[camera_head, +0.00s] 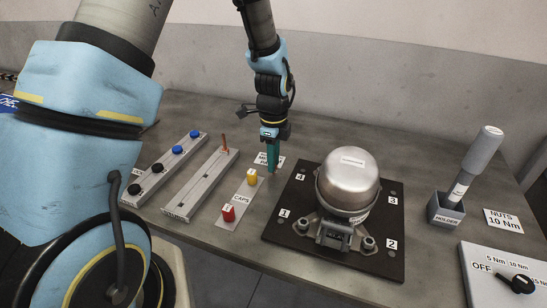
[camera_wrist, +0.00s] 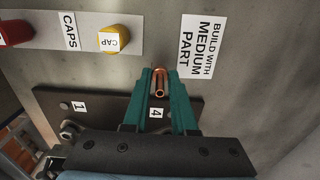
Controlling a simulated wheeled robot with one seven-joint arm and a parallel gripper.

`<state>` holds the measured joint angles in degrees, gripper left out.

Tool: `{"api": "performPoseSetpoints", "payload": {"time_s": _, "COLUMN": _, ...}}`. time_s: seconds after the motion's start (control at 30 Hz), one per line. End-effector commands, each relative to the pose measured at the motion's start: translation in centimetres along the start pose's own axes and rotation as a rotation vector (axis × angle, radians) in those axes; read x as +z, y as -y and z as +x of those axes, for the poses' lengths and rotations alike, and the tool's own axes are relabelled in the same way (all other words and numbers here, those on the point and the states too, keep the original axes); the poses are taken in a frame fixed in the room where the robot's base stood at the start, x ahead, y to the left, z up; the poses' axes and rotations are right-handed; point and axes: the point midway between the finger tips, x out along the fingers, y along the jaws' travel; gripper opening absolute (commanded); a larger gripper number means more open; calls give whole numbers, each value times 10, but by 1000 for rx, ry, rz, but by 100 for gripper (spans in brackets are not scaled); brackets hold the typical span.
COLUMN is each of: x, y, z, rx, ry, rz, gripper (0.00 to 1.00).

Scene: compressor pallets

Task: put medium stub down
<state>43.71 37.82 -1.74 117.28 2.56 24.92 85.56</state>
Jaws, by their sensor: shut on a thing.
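The medium stub (camera_wrist: 161,82) is a short copper tube. My gripper (camera_wrist: 162,76) is shut on it in the wrist view, with a teal finger on each side. The tube's open end faces the wrist camera. In the head view my gripper (camera_head: 273,172) points down behind the far left corner of the black plate, near number 4, and mostly hides the stub. The "build with medium part" label (camera_wrist: 200,47) lies on the table right beside the stub. I cannot tell whether the stub touches the table.
A silver compressor (camera_head: 348,178) stands on the black plate (camera_head: 284,238). The caps strip (camera_head: 240,204) holds a red cap (camera_head: 228,212) and a yellow cap (camera_head: 252,177). Two grey racks lie left; a tool stands in a holder (camera_head: 446,209) at right.

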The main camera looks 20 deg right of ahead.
Motion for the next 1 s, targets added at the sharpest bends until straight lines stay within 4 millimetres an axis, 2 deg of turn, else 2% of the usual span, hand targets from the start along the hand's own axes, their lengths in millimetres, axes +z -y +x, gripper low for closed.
{"api": "performPoseSetpoints", "payload": {"time_s": 0.27, "x": 0, "y": 0, "z": 3, "rx": 0, "ry": 0, "rz": 0, "gripper": 0}}
{"api": "performPoseSetpoints", "payload": {"time_s": 0.3, "x": 0, "y": 0, "z": 3, "rx": 0, "ry": 0, "rz": 0, "gripper": 26}}
{"api": "performPoseSetpoints", "payload": {"time_s": 0.57, "x": 0, "y": 0, "z": 2, "rx": 0, "ry": 0, "rz": 0, "gripper": 55}}
{"api": "performPoseSetpoints", "payload": {"time_s": 0.8, "x": 0, "y": 0, "z": 1, "rx": 0, "ry": 0, "rz": 0, "gripper": 55}}
{"api": "performPoseSetpoints", "payload": {"time_s": 1.0, "x": 0, "y": 1, "z": -13, "rx": -4, "ry": -1, "rz": -1, "gripper": 55}}
